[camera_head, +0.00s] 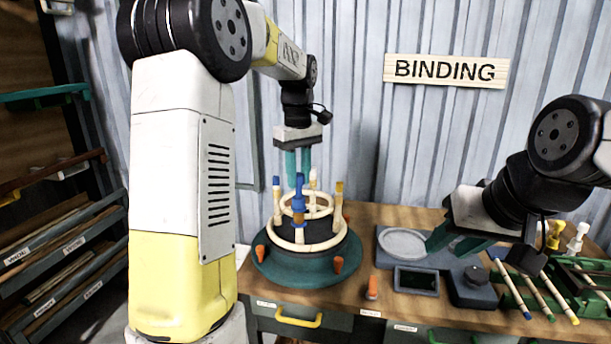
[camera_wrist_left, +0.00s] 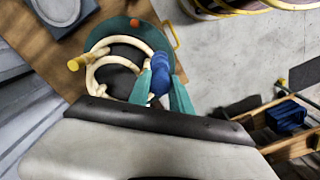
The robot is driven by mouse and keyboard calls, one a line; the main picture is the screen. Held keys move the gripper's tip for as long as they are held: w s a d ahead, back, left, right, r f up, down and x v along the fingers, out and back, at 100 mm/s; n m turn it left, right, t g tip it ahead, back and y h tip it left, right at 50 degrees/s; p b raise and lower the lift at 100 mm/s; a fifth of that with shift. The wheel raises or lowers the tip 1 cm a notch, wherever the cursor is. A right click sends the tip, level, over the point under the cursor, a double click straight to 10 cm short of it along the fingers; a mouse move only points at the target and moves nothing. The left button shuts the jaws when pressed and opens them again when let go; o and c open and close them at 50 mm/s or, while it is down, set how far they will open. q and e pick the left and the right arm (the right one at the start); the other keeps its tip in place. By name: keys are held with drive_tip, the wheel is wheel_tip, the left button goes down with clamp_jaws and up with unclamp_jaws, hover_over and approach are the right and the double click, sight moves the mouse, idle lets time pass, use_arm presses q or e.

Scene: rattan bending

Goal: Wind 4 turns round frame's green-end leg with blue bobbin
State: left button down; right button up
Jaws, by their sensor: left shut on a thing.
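The cream rattan frame (camera_head: 319,240) stands on a round dark teal turntable (camera_head: 275,272), with rings and upright legs. One leg has a blue end (camera_head: 276,182), one a yellow-brown end (camera_head: 339,187); I cannot make out a green end. My left gripper (camera_head: 298,174) points down over the frame, shut on the blue bobbin (camera_head: 298,198), near the front leg. The wrist view shows the bobbin (camera_wrist_left: 160,76) between the teal fingers, beside the rings (camera_wrist_left: 97,72). Whether strand is wound on a leg cannot be seen. My right gripper (camera_head: 456,243) is open and empty, over the bench at right.
Orange pegs (camera_head: 338,265) stand around the turntable rim, and another orange piece (camera_head: 372,288) is on the bench. A grey fixture with a round dish (camera_head: 402,243) is right of the turntable. A green rack (camera_head: 590,275) with colour-ended sticks (camera_head: 538,298) fills the right end.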

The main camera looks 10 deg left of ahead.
use_arm(q)
drive_tip(key=shift+w+d, duration=0.25)
drive_tip(key=shift+d, duration=0.4)
wheel_tip(320, 180, up, 11)
idle(0.8)
idle(0.3)
